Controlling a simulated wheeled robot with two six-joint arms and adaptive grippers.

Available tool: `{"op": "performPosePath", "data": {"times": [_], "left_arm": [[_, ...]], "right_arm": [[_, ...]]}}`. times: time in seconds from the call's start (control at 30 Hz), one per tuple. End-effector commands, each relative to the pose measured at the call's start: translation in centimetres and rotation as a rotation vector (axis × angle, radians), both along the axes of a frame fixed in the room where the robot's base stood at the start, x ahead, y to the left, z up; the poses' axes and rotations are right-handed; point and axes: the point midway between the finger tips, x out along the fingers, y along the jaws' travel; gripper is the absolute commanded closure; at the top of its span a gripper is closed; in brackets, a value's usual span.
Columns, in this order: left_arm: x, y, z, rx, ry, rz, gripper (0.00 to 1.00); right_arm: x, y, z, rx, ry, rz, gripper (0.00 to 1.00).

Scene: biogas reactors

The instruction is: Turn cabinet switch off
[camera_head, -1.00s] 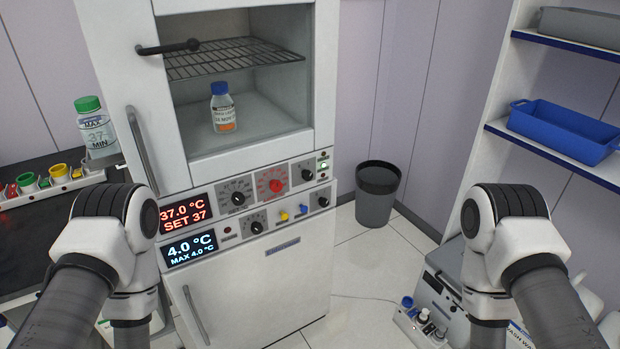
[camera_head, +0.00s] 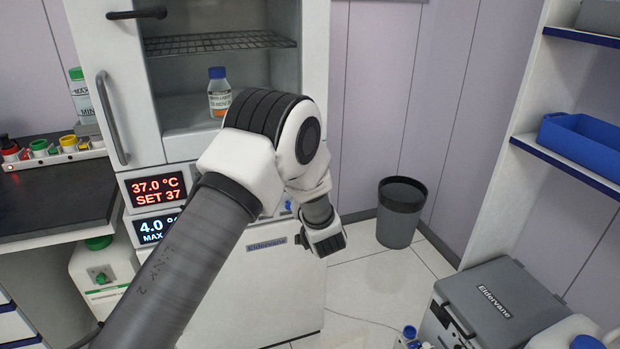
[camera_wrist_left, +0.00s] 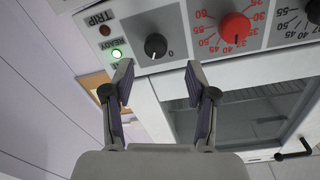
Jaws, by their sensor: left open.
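The white cabinet (camera_head: 270,290) stands ahead, with a red display (camera_head: 158,190) reading 37.0 °C, SET 37. My left arm hides most of its control panel in the head view. In the left wrist view, a black rotary switch (camera_wrist_left: 155,46) sits on the panel with a "0" mark at its right. A lit green READY lamp (camera_wrist_left: 117,54) and a dark red TRIP lamp (camera_wrist_left: 104,30) are beside it. My left gripper (camera_head: 324,239) is open and empty. In the left wrist view its fingertips (camera_wrist_left: 158,82) frame the switch from a short distance, apparently not touching. My right gripper is out of view.
A red knob (camera_wrist_left: 235,27) neighbours the switch. A bottle (camera_head: 219,95) stands inside the upper chamber, below a wire rack (camera_head: 215,42). A grey bin (camera_head: 401,212) is right of the cabinet, and a shelf with a blue tray (camera_head: 580,142) is further right.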

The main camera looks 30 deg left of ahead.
Motion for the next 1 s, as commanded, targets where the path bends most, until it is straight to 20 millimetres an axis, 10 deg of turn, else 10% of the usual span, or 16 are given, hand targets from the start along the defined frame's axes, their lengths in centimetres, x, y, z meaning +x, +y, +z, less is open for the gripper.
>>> {"op": "performPosePath", "data": {"times": [0.6, 0.77, 1.0], "left_arm": [[4.3, 4.6, -0.1, 0.001, 0.003, -0.003, 0.43], [4.3, 4.6, -0.1, 0.001, 0.003, -0.003, 0.96], [4.3, 4.6, -0.1, -0.001, 0.001, -0.003, 1.00]], "right_arm": [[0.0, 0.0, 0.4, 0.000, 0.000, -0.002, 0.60], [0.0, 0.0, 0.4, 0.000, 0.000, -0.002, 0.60], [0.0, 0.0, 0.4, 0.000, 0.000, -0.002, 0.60]]}}
